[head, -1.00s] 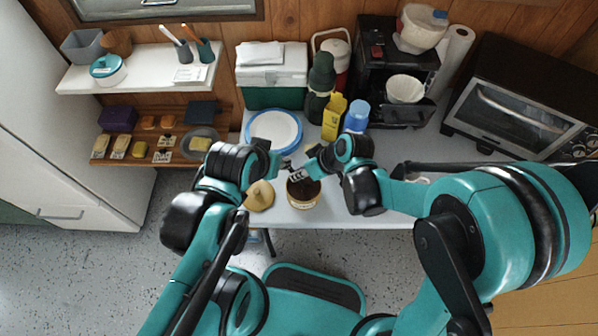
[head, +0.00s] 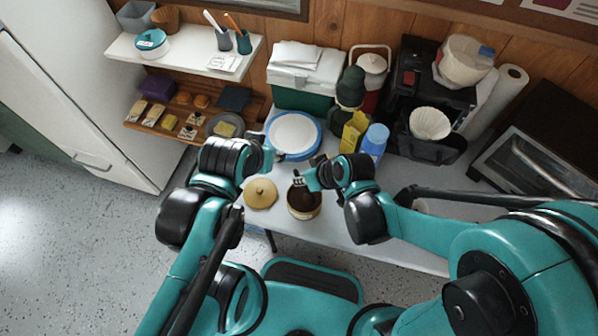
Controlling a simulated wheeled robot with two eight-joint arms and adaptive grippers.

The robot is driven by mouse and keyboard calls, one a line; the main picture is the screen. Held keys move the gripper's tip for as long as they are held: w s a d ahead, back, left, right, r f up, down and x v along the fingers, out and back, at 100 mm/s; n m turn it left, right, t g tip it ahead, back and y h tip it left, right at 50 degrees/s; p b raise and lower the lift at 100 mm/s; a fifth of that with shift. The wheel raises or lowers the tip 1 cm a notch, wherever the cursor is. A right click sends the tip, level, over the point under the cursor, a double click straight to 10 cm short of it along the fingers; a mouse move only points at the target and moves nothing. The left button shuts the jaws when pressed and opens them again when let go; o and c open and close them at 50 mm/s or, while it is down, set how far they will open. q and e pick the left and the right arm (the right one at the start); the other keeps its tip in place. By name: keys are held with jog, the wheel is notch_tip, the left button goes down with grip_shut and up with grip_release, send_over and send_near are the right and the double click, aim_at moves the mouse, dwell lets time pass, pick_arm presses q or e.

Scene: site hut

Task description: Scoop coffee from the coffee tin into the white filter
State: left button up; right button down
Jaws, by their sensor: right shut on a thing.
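The coffee tin (head: 305,212) stands open near the table's front edge, with dark coffee inside. Its round tan lid (head: 260,194) lies on the table just left of it. My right gripper (head: 300,183) is over the tin's mouth, shut on what seems to be the scoop, which is mostly hidden by the gripper and tin. The white filter (head: 430,124) sits in the black coffee maker (head: 408,85) at the back right, apart from the gripper. My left gripper (head: 276,156) is above the table by the plate, left of the right one; its fingers are too small to read.
A toaster oven (head: 530,150) is at the right. The table front right of the tin is mostly clear.

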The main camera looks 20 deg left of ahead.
jog(key=shift+w+a+r+g+h+p, duration=0.35)
jog(key=shift+a+r+g+h+p, duration=0.35)
jog(key=shift+p, duration=0.6)
jog(key=shift+w+r+g+h+p, duration=0.3)
jog(key=shift+r+p, duration=0.1)
jog(key=shift+p, duration=0.25)
jog(key=shift+w+a+r+m+g+h+p, duration=0.15)
jog(key=shift+w+a+m+g+h+p, duration=0.15)
jog(key=shift+g+h, duration=0.2)
jog(key=shift+s, duration=0.2)
